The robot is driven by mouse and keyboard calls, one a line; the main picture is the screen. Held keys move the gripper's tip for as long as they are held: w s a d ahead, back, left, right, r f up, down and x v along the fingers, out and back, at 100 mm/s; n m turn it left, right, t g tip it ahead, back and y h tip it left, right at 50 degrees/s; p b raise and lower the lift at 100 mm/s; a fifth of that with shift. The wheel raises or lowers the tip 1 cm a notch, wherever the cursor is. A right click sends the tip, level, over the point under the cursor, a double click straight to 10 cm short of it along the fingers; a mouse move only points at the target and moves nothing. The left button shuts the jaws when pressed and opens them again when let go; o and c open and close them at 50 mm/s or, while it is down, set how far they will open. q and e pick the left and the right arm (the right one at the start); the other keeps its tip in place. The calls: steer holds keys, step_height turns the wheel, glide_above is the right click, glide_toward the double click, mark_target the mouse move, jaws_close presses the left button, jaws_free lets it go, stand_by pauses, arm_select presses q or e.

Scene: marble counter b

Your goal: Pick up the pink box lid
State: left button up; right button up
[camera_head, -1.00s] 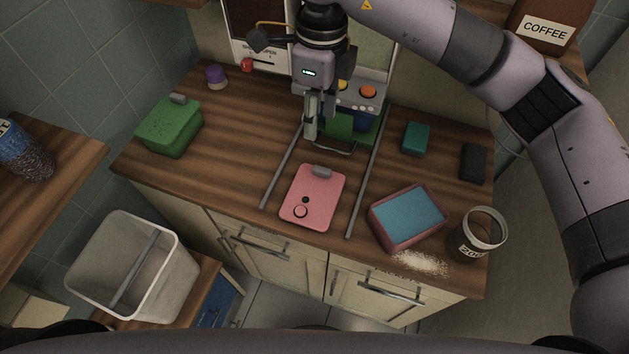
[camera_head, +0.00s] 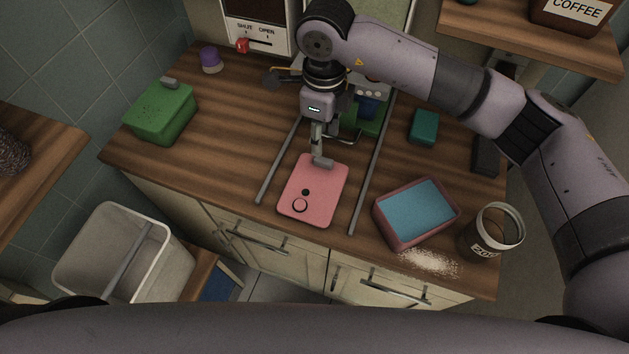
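The pink box lid (camera_head: 314,187) lies flat on the wooden counter between two grey rails, with a grey handle (camera_head: 323,163) at its far edge. My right gripper (camera_head: 318,150) points down at that handle, its fingertips at or just above it. I cannot tell whether the fingers touch or close around the handle. The open pink box (camera_head: 393,226) with blue contents stands to the right of the lid. My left gripper is not in view.
A green lidded box (camera_head: 160,112) is at the left. A jar (camera_head: 494,232), spilled grains (camera_head: 428,263), a teal block (camera_head: 424,127) and a dark block (camera_head: 486,155) are at the right. A white bin (camera_head: 120,255) stands below left. A machine (camera_head: 368,105) is behind my gripper.

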glide_above(324, 159)
steer(key=f, duration=0.2)
steer(key=f+p, duration=0.1)
steer(key=f, duration=0.1)
steer(key=shift+s+a, duration=0.3)
steer(key=shift+s, duration=0.1)
steer(key=shift+f, duration=0.3)
steer(key=f, duration=0.1)
steer(key=f+p, duration=0.2)
steer(key=shift+w+d+f, duration=0.25)
steer(key=shift+w+f, duration=0.05)
steer(key=shift+f+p, duration=0.3)
steer(key=shift+f, duration=0.25)
jaws_close()
